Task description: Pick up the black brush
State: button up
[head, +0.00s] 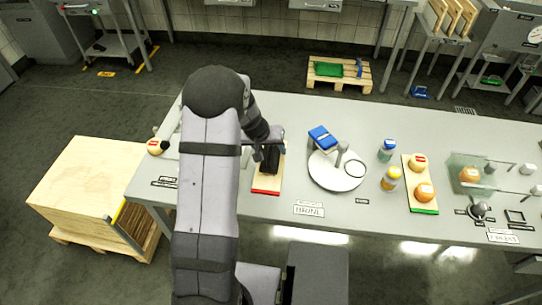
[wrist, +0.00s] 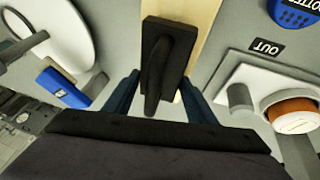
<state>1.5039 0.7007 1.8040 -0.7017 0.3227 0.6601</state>
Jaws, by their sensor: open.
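The black brush (head: 270,161) lies on a wooden board (head: 267,181) with a red front edge, left of the middle of the table in the head view. In the wrist view the brush (wrist: 170,42) shows as a dark rectangular block with a raised handle, on the pale board (wrist: 203,14). My gripper (wrist: 160,97) is open and empty, with one blue finger on each side of the handle's near end. I cannot tell whether the fingers are level with the handle. In the head view my arm hides most of the gripper (head: 258,152).
A round white plate (head: 336,181) with a blue-topped device (head: 322,137) stands right of the board. Two jars, one blue-labelled (head: 387,150) and one yellow-lidded (head: 390,179), and a board with cheeses (head: 413,198) are farther right. In the wrist view a white holder with an orange cheese (wrist: 294,112) sits close on the right.

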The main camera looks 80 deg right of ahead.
jog(key=shift+f, duration=0.1)
jog(key=c, duration=0.8)
notch_tip(320, 180, up, 10)
jog(key=shift+r+b, duration=0.1)
jog(key=shift+b, duration=0.4)
